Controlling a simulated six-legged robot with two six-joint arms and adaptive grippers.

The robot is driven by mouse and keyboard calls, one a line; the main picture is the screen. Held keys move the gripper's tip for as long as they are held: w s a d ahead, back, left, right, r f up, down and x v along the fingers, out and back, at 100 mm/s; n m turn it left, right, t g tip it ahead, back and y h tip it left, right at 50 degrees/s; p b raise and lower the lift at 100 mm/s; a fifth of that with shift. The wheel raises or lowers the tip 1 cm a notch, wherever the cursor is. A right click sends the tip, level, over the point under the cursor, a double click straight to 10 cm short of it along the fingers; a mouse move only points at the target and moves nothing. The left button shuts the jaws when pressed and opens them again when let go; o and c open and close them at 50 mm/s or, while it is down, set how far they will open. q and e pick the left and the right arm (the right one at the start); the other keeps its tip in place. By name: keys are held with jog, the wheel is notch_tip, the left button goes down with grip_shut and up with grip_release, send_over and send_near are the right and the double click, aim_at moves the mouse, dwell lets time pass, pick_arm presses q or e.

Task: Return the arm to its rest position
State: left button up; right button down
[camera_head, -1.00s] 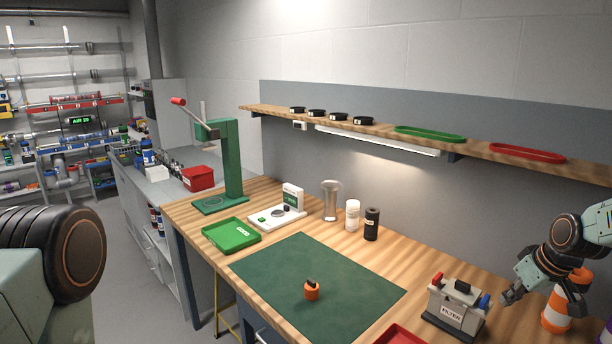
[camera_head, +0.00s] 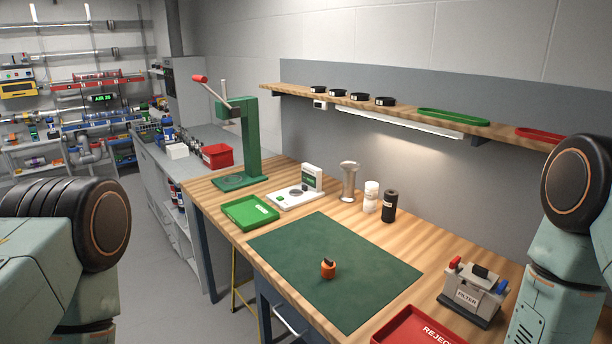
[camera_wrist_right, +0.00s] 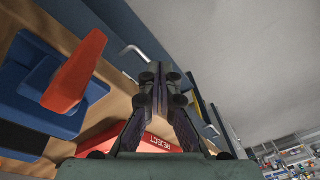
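My right arm (camera_head: 577,235) is folded up at the right edge of the head view, and its gripper is outside that view. In the right wrist view my right gripper (camera_wrist_right: 157,75) has its fingers drawn together at the tips, with nothing seen between them. The red REJECT tray (camera_wrist_right: 135,138) shows behind the fingers there. My left arm (camera_head: 75,240) is folded at the left edge of the head view, and its gripper is not seen.
A green mat (camera_head: 335,265) with an orange part (camera_head: 328,269) lies mid-bench. The FILTER box (camera_head: 472,294) and REJECT tray (camera_head: 418,327) are near my right arm. A green press (camera_head: 252,150) and green tray (camera_head: 250,212) stand farther left.

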jog(key=s+a+g+h, duration=0.1)
jog(key=s, duration=1.2)
notch_tip(320, 180, down, 23)
jog(key=b, duration=2.3)
jog(key=shift+m, duration=0.3)
jog(key=shift+s+r, duration=0.1)
